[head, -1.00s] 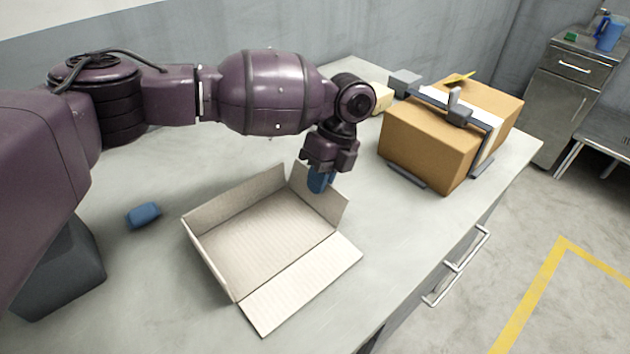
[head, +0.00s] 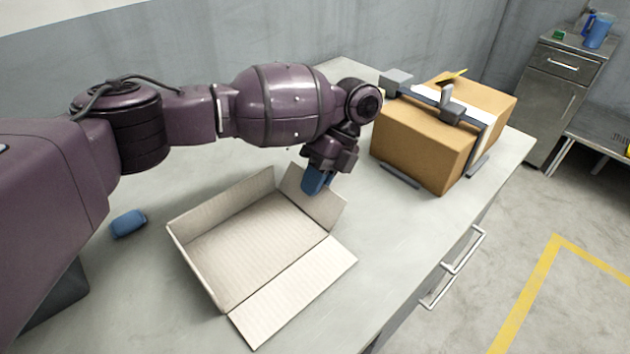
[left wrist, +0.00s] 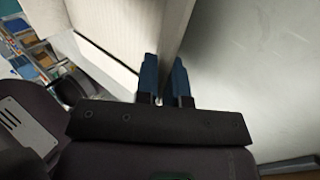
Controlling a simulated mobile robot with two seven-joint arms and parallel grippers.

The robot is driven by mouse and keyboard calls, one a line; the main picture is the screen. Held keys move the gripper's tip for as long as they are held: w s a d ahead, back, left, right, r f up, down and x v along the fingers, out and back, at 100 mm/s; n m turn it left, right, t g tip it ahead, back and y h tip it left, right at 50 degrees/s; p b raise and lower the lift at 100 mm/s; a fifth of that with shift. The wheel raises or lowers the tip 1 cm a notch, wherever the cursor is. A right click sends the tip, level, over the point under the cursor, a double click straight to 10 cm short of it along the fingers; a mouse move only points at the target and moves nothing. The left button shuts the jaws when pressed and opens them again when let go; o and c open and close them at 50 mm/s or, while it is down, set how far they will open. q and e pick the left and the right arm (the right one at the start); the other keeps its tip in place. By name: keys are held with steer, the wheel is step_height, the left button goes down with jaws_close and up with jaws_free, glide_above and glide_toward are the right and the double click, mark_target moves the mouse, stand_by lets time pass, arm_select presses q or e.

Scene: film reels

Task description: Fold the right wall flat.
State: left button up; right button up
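An open cardboard box (head: 262,240) sits on the grey table. Its right wall (head: 330,208) stands up and leans outward. Its far wall (head: 225,208) and the low left wall also stand, and its near flap (head: 295,297) lies flat outward. My left gripper (head: 315,182) points down at the right wall's upper edge. In the left wrist view its two blue fingers (left wrist: 163,82) are close together, with the cardboard wall (left wrist: 172,35) running between them. The fingers hide part of that wall. My right gripper is not in view.
A blue object (head: 128,224) lies on the table left of the box. A taped brown carton (head: 425,150) in a grey fixture stands to the right. Clear tabletop (head: 375,225) lies between the box and the table's edge.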

arm_select(q)
steer(key=o, duration=0.3)
steer(key=v, duration=1)
steer(key=shift+w+d+r, duration=0.15)
steer(key=shift+d+r, duration=0.05)
steer(key=shift+r, duration=0.1)
